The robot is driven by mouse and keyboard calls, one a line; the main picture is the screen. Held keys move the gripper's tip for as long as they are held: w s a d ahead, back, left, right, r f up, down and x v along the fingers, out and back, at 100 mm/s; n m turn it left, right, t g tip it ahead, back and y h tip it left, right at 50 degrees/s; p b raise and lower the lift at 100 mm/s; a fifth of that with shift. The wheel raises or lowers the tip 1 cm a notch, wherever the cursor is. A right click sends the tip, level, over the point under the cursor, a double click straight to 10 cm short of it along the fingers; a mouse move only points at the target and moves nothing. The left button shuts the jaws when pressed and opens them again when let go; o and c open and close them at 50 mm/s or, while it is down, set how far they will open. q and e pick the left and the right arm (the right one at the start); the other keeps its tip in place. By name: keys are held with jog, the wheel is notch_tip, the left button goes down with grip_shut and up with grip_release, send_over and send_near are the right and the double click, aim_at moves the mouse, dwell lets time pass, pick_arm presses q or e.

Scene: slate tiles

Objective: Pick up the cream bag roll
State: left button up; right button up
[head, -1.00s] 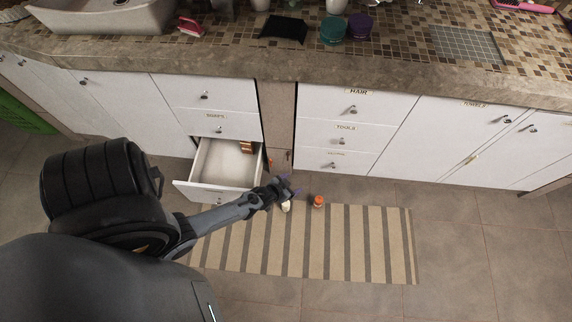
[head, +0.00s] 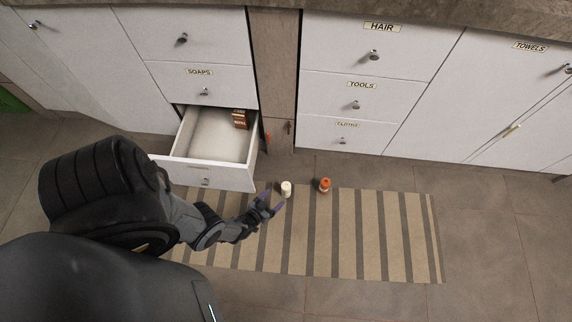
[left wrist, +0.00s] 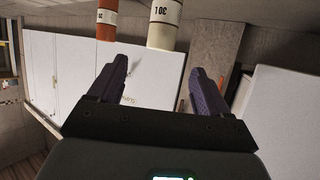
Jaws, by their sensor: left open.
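The cream bag roll (head: 286,189) is a small pale cylinder standing upright at the far edge of the striped mat. My left gripper (head: 271,204) is open and empty, low over the mat, just to the near left of the roll. In the left wrist view the roll (left wrist: 163,25) appears beyond the fingertips, roughly in line with the gap of the open gripper (left wrist: 160,64). The roll's top is cut off there by the frame edge. My right gripper is not in view.
An orange roll (head: 325,185) stands just right of the cream one. An open drawer (head: 205,178) holding a brown box (head: 240,119) juts out behind my left gripper. White cabinets line the back. The striped mat (head: 375,235) is clear to the right.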

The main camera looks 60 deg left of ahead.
aim_at(284, 188)
pick_arm(q)
jog(key=b+x, duration=0.2)
jog(key=x, duration=0.2)
jog(key=shift+w+a+f, duration=0.15)
jog(key=shift+w+f, duration=0.05)
jog(key=shift+w, duration=0.05)
jog(key=shift+w+a+b, duration=0.2)
jog(key=shift+w+b, duration=0.15)
jog(key=shift+w, duration=0.1)
jog(key=shift+w+a+f+b, duration=0.2)
jog(key=shift+w+f+b, duration=0.15)
jog(key=shift+f+b, duration=0.05)
jog(key=b+x, duration=0.2)
jog(key=x, duration=0.1)
jog(key=shift+f, duration=0.1)
jog(key=shift+w+a, duration=0.25)
jog(key=shift+w, duration=0.2)
jog(key=shift+s, duration=0.1)
jog(key=shift+c, duration=0.3)
jog(key=shift+s+d, duration=0.15)
jog(key=c, duration=0.5)
jog(key=shift+w, duration=0.2)
jog(key=c, duration=0.6)
